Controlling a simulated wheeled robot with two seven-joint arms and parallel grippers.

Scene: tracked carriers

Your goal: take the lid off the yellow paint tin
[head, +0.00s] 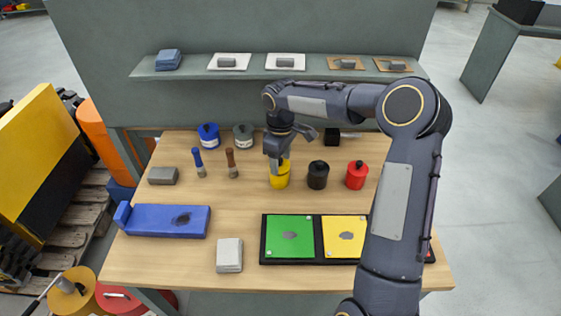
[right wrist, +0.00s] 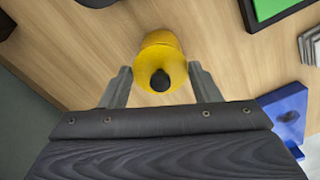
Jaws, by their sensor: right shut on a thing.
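The yellow paint tin (head: 280,180) stands upright on the wooden table, towards the back middle. Its yellow lid (right wrist: 165,53) with a dark knob (right wrist: 160,80) shows between my fingers in the right wrist view. My right gripper (head: 278,164) points down over the tin from above and is shut on the lid. The fingers partly cover the top of the tin in the head view. The lid appears to sit on the tin; I see no gap between them. My left gripper is not in view.
A black tin (head: 317,175) and a red tin (head: 356,175) stand close to the right. Two brushes (head: 231,164) stand left; blue (head: 209,136) and grey (head: 243,136) tins are behind. A dark tray (head: 318,260) with coloured plates lies in front. A shelf (head: 310,73) runs above.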

